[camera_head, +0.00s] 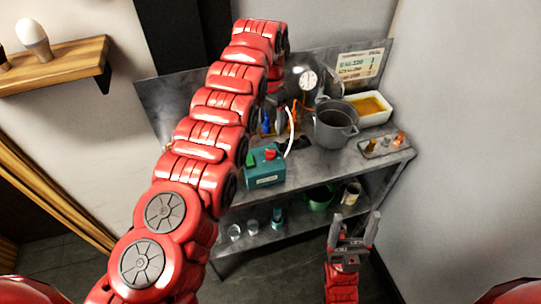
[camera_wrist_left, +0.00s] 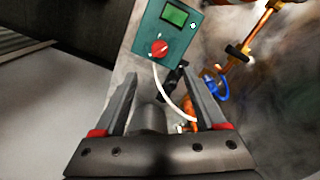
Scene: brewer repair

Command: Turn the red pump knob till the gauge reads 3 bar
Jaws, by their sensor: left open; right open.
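The teal pump box (camera_head: 264,175) stands near the front edge of the steel bench, with the red knob (camera_head: 271,154) on it. In the left wrist view the box (camera_wrist_left: 185,48) shows a green screen (camera_wrist_left: 175,15) and the red knob (camera_wrist_left: 159,47). The round white gauge (camera_head: 308,81) is at the back panel; its reading is too small to tell. My left gripper (camera_wrist_left: 160,88) is open and empty, its fingers pointing toward the box and apart from the knob; my arm largely hides it in the head view. My right gripper (camera_head: 352,232) is open and empty, low in front of the bench.
A white hose (camera_head: 291,132) rises from beside the box. A grey pot (camera_head: 335,126), a white tray of amber liquid (camera_head: 387,111) and a metal tray with small fittings (camera_head: 366,150) stand to the right. Orange and blue-handled pipework is behind. The lower shelf (camera_head: 262,234) holds cups.

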